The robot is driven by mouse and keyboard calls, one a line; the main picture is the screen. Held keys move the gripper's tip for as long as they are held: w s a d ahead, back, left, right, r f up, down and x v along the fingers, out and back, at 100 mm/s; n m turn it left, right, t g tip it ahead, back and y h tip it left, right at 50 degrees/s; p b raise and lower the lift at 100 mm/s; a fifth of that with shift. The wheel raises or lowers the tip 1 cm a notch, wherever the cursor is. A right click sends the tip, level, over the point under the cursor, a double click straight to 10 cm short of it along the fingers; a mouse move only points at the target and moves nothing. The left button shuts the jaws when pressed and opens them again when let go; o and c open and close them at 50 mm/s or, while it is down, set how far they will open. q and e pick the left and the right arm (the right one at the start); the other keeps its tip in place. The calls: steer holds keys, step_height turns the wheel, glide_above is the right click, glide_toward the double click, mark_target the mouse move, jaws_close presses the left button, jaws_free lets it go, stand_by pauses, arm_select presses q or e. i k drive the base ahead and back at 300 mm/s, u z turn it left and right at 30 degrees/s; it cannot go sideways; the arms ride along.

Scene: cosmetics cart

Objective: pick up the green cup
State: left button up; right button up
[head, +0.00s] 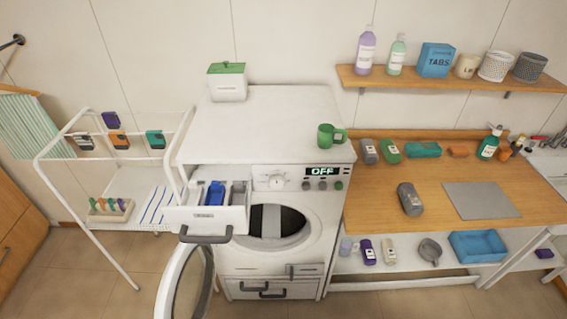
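The green cup (327,135) stands upright on top of the white washing machine (262,125), near its front right edge. Its handle points to the right. Nothing touches the cup. Neither of my grippers shows in the head view.
The machine's detergent drawer (208,217) is pulled out and its round door (185,285) hangs open at the front. A white box with a green lid (227,82) stands at the back left. A wooden counter (365,205) with several items adjoins on the right. A drying rack (92,150) stands left.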

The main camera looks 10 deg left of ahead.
mark_target(332, 137)
steer(key=u, duration=0.05)
steer(key=i, duration=1.05)
steer(key=u, duration=0.25)
